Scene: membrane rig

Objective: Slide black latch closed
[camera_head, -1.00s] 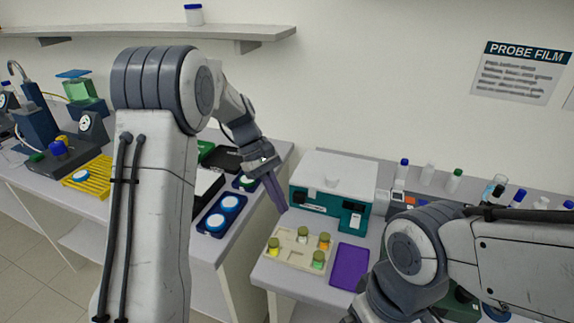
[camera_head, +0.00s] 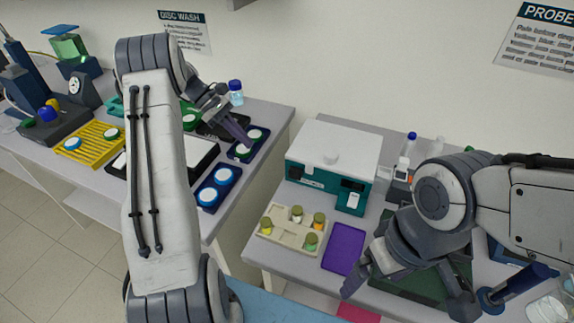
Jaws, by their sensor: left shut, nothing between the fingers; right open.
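A teal box with a white lid (camera_head: 332,150) stands on the right bench. My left gripper (camera_head: 244,140) is shut and empty, to the left of the box, at the dark blue tray (camera_head: 258,150) on the left bench. My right gripper (camera_head: 402,292) is open and empty, right of and nearer than the box, above a dark green mat (camera_head: 423,270).
A beige rack (camera_head: 290,234) with several small vials and a purple pad (camera_head: 344,247) lie in front of the box. A second blue tray (camera_head: 218,190) with two discs and a yellow rack (camera_head: 90,145) are on the left bench. A gap separates the benches.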

